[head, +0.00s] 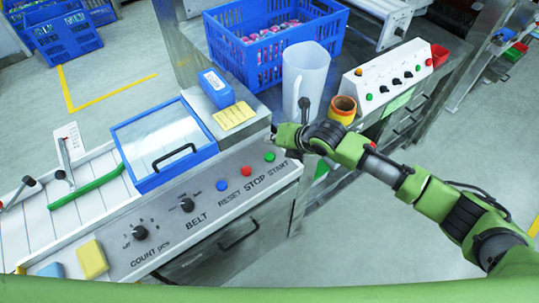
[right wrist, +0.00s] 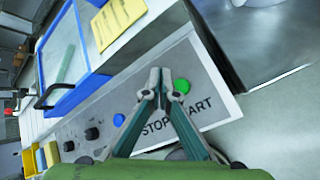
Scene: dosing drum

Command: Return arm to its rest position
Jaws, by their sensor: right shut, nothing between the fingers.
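My right arm comes in from the right in the head view. Its gripper (head: 275,131) is above the back right end of the control panel (head: 205,212), near the green START button (head: 269,157). In the right wrist view the gripper (right wrist: 160,74) is shut with its fingertips together and nothing between them. The green button (right wrist: 181,86) shows just right of the fingers there. I cannot tell the exact height of the fingertips above the panel. The red STOP button (head: 246,171) and blue RESET button (head: 222,185) are further left. My left gripper is not in view.
A blue-framed clear lid (head: 165,144) and a blue box (head: 216,88) are left of the gripper. Behind it stand a white jug (head: 305,75), an orange-and-yellow cup (head: 343,109) and a blue crate (head: 270,48). Open floor (head: 375,240) lies at the lower right.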

